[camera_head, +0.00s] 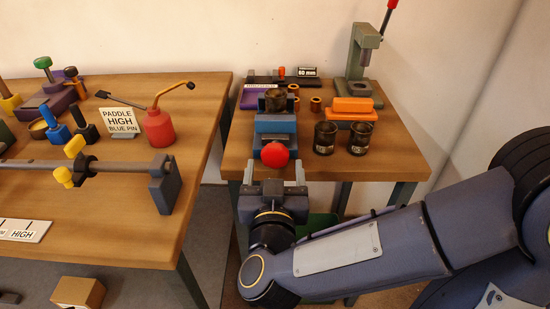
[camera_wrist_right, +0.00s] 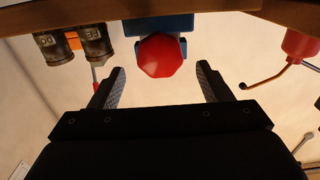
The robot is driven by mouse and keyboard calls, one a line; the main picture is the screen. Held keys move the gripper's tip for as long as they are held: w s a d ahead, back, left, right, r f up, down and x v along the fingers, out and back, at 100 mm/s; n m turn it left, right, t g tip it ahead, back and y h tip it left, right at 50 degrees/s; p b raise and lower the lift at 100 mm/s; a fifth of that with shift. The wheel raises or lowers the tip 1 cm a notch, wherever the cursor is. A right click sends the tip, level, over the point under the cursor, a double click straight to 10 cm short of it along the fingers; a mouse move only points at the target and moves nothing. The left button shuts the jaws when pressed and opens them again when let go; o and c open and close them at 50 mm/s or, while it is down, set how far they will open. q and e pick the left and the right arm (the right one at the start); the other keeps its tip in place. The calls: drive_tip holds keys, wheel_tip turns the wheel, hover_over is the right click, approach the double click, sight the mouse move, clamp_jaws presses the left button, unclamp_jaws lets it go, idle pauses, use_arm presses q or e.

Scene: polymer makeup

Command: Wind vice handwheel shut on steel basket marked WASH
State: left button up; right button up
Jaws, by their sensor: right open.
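The vice (camera_head: 275,127) is blue and stands at the front of the right-hand table. Its red handwheel (camera_head: 275,155) faces me, and it also shows in the right wrist view (camera_wrist_right: 161,55). A dark round basket (camera_head: 276,100) sits at the vice's far end, between its jaws; I cannot tell how tightly, and no mark on it is readable. My left gripper is out of view.
An orange block (camera_head: 352,105) and a green press (camera_head: 363,60) stand at the back right. The left table (camera_head: 110,235) holds a red oil can (camera_head: 159,127) and a paddle fixture. A gap separates the tables.

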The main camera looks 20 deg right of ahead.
sight(275, 158)
drive_tip(key=x, duration=0.5)
drive_tip(key=shift+b, duration=0.3)
drive_tip(key=c, duration=1)
